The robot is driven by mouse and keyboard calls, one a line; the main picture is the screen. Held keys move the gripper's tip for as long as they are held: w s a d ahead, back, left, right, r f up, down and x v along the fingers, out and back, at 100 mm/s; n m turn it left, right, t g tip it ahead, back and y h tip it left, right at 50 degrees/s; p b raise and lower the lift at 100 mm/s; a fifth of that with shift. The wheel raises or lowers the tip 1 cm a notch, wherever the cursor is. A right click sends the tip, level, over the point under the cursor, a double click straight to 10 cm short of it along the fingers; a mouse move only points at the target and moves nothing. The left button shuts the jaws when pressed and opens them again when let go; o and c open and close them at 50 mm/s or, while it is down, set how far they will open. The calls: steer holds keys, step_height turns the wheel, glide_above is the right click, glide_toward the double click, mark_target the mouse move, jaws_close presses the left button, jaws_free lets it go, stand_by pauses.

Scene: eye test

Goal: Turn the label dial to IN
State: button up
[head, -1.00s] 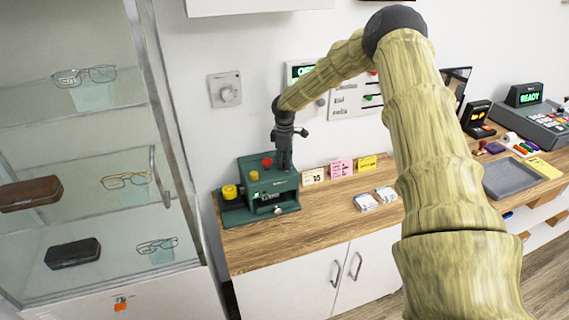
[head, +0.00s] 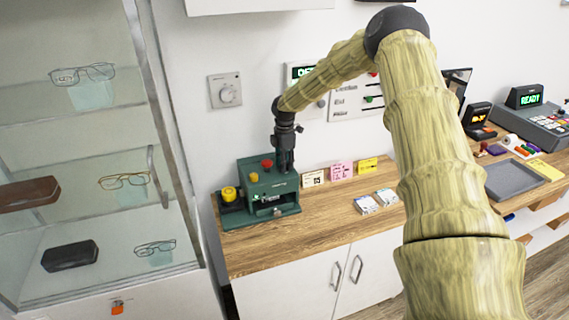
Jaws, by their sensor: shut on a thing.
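A dark green label machine (head: 262,186) stands on the left end of the wooden counter. It has a red knob (head: 267,163) and a small yellow knob (head: 253,177), and a larger yellow knob (head: 229,193) at its left side. A small window (head: 270,198) on its front shows light lettering too small to read. My gripper (head: 284,168) points down onto the right part of the machine's top, shut on what seems to be the label dial. The fingers hide that dial and its markings, so I cannot tell its setting.
A grey tray (head: 513,180) and a register (head: 535,125) are further right. A glass cabinet (head: 90,150) with eyeglasses stands close on the left.

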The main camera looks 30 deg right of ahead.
steer(key=shift+w+d+r, duration=0.1)
steer(key=o, duration=0.8)
step_height(320, 180, up, 12)
stand_by(0.5)
steer(key=shift+d, duration=0.1)
stand_by(0.3)
